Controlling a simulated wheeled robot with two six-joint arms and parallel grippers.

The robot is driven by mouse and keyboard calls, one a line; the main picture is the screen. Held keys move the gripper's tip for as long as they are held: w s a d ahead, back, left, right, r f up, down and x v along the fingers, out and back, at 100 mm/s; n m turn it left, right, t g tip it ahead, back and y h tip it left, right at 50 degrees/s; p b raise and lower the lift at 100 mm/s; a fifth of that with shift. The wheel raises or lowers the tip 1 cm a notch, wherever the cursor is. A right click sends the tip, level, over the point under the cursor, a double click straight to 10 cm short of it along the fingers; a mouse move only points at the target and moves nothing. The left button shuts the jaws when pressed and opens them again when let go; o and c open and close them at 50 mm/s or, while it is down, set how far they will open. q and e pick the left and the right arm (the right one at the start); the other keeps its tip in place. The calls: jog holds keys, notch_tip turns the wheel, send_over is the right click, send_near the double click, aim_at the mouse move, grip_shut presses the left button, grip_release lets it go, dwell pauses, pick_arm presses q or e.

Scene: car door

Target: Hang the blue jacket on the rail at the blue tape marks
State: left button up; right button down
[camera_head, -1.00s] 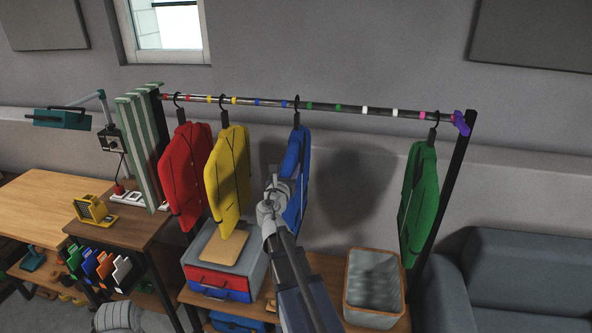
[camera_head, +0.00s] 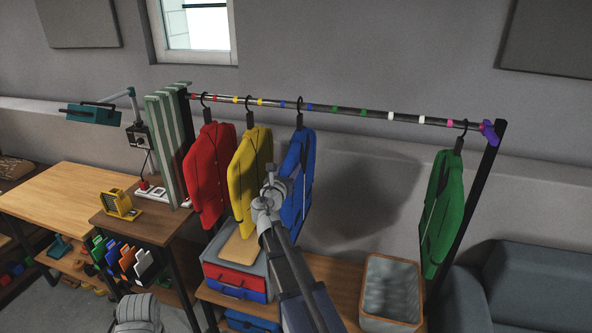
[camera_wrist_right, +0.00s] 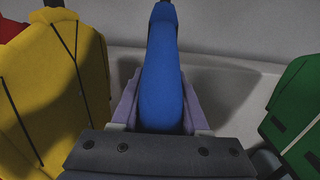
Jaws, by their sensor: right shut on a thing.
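The blue jacket (camera_head: 297,180) hangs upright from a dark hanger below the rail (camera_head: 345,110). Its hook (camera_head: 299,103) is at the rail, between the two blue tape marks, one left (camera_head: 282,104) and one right (camera_head: 309,107). Whether the hook bears on the rail I cannot tell. My right gripper (camera_head: 283,188) is shut on the jacket's near edge. In the right wrist view the blue jacket (camera_wrist_right: 161,75) stands between the two fingers (camera_wrist_right: 160,112).
The yellow jacket (camera_head: 252,165) hangs close on the left, with the red jacket (camera_head: 210,170) beyond it. The green jacket (camera_head: 441,205) hangs at the far right. The rail between blue and green jackets is clear. A grey bin (camera_head: 392,290) stands below right.

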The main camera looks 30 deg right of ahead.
jog(key=shift+w+a, duration=0.35)
jog(key=shift+w, duration=0.1)
jog(key=shift+f+b, duration=0.45)
jog(key=shift+b, duration=0.05)
jog(key=shift+c, duration=1.6)
grip_release()
jog(key=shift+s, duration=0.1)
jog(key=v, duration=0.7)
jog(key=shift+s+a, duration=0.25)
